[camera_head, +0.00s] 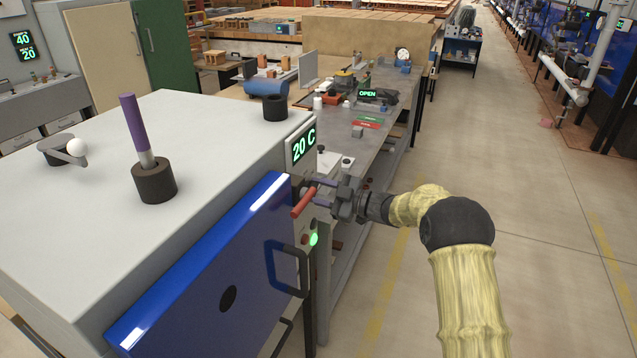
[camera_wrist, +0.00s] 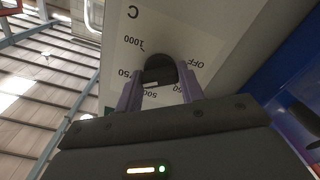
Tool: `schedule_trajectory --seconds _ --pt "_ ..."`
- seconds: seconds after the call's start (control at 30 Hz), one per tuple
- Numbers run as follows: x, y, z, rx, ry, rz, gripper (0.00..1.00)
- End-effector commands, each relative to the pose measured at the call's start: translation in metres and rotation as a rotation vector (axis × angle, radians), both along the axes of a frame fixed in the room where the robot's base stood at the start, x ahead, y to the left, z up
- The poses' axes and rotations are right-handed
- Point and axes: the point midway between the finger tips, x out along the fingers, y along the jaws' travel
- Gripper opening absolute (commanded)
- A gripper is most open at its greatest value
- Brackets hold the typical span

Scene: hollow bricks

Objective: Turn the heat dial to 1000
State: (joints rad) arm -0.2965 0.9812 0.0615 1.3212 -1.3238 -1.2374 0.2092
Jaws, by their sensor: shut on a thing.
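The heat dial (camera_wrist: 158,66) is a dark round knob on a pale panel, seen upside down in the wrist view. Printed around it are OFF, 1000, 500 and other numbers partly covered by my fingers. A pale mark shows on the dial's lower edge, on the side toward 500; its exact setting is unclear. My gripper (camera_wrist: 160,84) has its two purple fingers on either side of the dial and is shut on it. In the head view, my gripper (camera_head: 323,193) reaches the furnace front from the right; the red lever partly hides the dial area. The furnace display (camera_head: 304,145) reads 20 C.
The blue furnace door (camera_head: 195,275) with a black handle (camera_head: 287,270) is below left of my gripper. A red lever (camera_head: 304,202) is close beside my fingers, and a green light (camera_head: 313,239) glows below. A grey workbench (camera_head: 385,108) stands behind. The floor at right is open.

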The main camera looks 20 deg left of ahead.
Motion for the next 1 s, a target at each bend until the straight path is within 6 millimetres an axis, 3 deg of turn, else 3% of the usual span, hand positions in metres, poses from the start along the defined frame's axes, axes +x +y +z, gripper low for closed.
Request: schedule_trajectory --seconds 1.0 --pt "-0.0010 -0.0008 0.0003 0.072 0.936 -0.002 0.15"
